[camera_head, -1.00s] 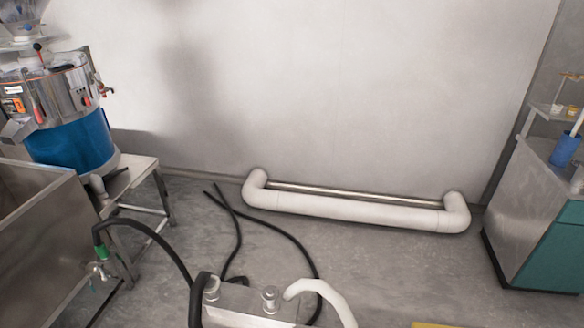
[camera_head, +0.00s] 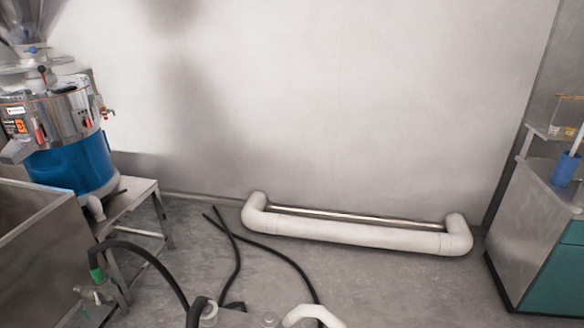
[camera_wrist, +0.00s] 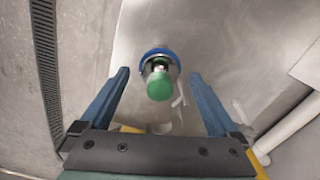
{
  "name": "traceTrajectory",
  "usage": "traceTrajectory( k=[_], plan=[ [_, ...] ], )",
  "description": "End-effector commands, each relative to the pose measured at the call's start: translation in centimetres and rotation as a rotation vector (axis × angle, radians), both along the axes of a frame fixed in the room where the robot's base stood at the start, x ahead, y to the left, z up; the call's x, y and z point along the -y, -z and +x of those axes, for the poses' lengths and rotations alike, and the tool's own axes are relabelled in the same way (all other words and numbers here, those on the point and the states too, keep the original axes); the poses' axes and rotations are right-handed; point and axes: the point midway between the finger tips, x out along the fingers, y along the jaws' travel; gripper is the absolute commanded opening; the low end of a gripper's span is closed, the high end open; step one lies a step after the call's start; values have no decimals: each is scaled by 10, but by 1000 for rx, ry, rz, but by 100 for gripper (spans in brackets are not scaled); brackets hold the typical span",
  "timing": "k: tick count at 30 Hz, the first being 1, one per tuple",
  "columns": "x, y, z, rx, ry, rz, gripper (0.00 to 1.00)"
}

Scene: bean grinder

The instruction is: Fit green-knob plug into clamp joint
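The green-knob plug (camera_wrist: 160,86) shows in the wrist view as a green knob with a short metal part and a blue ring behind it, in front of a shiny metal surface. My gripper (camera_wrist: 160,76) is open, with one blue finger on each side of the knob and a clear gap to both. I cannot tell how deep the knob sits between the fingers. My gripper does not show in the head view. In the head view, a green fitting (camera_head: 97,274) on a black hose sits above a small metal valve (camera_head: 93,293). I cannot make out the clamp joint for certain.
A blue and steel grinder (camera_head: 68,150) stands on a metal stand at left, beside a steel tank (camera_head: 40,245). A white pipe (camera_head: 350,232) lies along the wall. Black hoses (camera_head: 235,250) cross the floor. A cabinet (camera_head: 540,230) stands at right.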

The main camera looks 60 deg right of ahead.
Motion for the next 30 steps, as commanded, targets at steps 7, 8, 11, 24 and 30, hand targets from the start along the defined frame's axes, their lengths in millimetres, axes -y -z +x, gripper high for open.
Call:
traceTrajectory(
  k=[7, 8, 11, 24, 30],
  plan=[
    [0, -3, 0, 0, 0, 0, 96],
    [0, -5, 0, 0, 0, 0, 96],
    [0, -17, 0, 2, 0, -1, 96],
    [0, -106, 0, 3, 0, -3, 96],
    [0, -126, 0, 0, 0, 0, 96]
  ],
)
